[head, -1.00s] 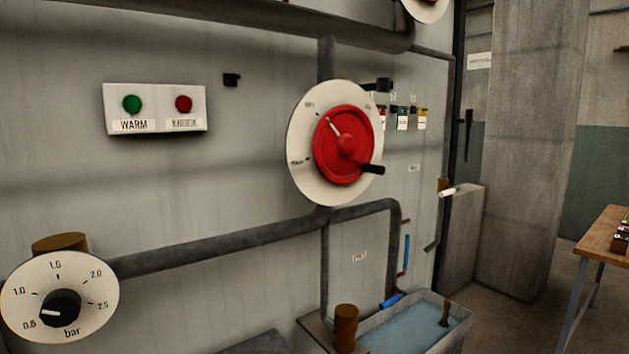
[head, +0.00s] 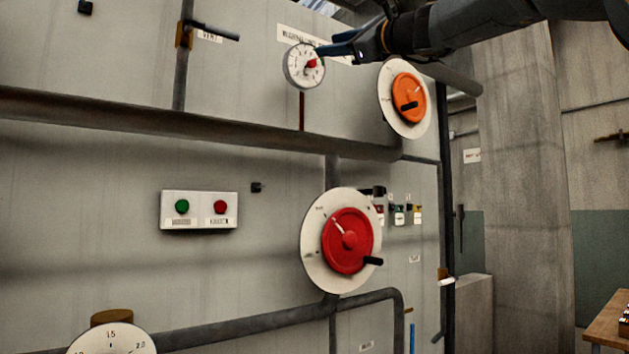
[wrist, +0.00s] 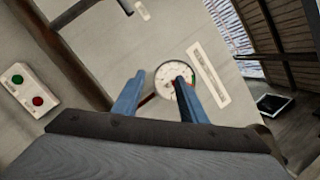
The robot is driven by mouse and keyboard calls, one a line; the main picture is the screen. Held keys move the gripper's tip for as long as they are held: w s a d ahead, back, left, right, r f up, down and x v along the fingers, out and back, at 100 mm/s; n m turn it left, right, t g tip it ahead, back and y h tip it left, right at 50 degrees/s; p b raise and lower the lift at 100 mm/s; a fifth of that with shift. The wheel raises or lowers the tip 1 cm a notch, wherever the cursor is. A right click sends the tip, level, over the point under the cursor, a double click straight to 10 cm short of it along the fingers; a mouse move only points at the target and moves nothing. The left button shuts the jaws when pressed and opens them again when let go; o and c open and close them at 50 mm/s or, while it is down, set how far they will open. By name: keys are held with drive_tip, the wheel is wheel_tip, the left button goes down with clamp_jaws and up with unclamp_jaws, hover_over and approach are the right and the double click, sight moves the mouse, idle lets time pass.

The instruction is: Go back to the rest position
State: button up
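My gripper (head: 330,49) is at the top of the head view, with my arm reaching in from the upper right. In the wrist view its two blue fingers (wrist: 158,84) are spread apart with nothing held between them. A small white round gauge (head: 304,66) with a red part is close behind the fingertips in the picture. The gauge also shows in the wrist view (wrist: 170,90), partly covered by the right finger. I cannot tell whether the finger touches it.
An orange wheel (head: 408,98) is below my arm and a red wheel (head: 347,240) is lower. A panel (head: 199,211) with green and red buttons is left. A thick pipe (head: 200,128) crosses the wall. A wooden table (head: 607,325) stands at lower right.

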drive_tip(key=w+d+f+n+g+h, duration=0.1)
drive_tip(key=w+f+g+h, duration=0.15)
drive_tip(key=f, duration=1.25)
drive_tip(key=w+d+f+n+g+h, duration=0.1)
drive_tip(key=w+f+h, duration=0.25)
drive_tip(key=f, duration=1.05)
drive_tip(key=s+d+f+n+g+h, duration=0.1)
drive_tip(key=s+d+f+n+g, duration=0.1)
drive_tip(key=f, duration=0.9)
drive_tip(key=s+d+f+n+g+h, duration=0.1)
drive_tip(key=s+f+n+g+h, duration=0.1)
drive_tip(key=f, duration=0.9)
drive_tip(key=s+d+f+n+g+h, duration=0.1)
drive_tip(key=s+d+f+n+g, duration=0.1)
drive_tip(key=s+f, duration=0.6)
drive_tip(key=s+d+f+n+g+h, duration=0.1)
drive_tip(key=s+d+f+n+g, duration=0.15)
drive_tip(key=f, duration=0.95)
drive_tip(key=s+d+f+n+g+h, duration=0.1)
drive_tip(key=s+d+f+n+g, duration=0.1)
drive_tip(key=s+f, duration=0.5)
drive_tip(key=s+d+f+n+g+h, duration=0.2)
drive_tip(key=s+f+n, duration=0.3)
drive_tip(key=s, duration=0.8)
wheel_tip(320, 180, down, 2)
drive_tip(key=shift+s+d+f, duration=0.15)
drive_tip(key=shift+s+d, duration=0.15)
drive_tip(key=shift+d, duration=0.35)
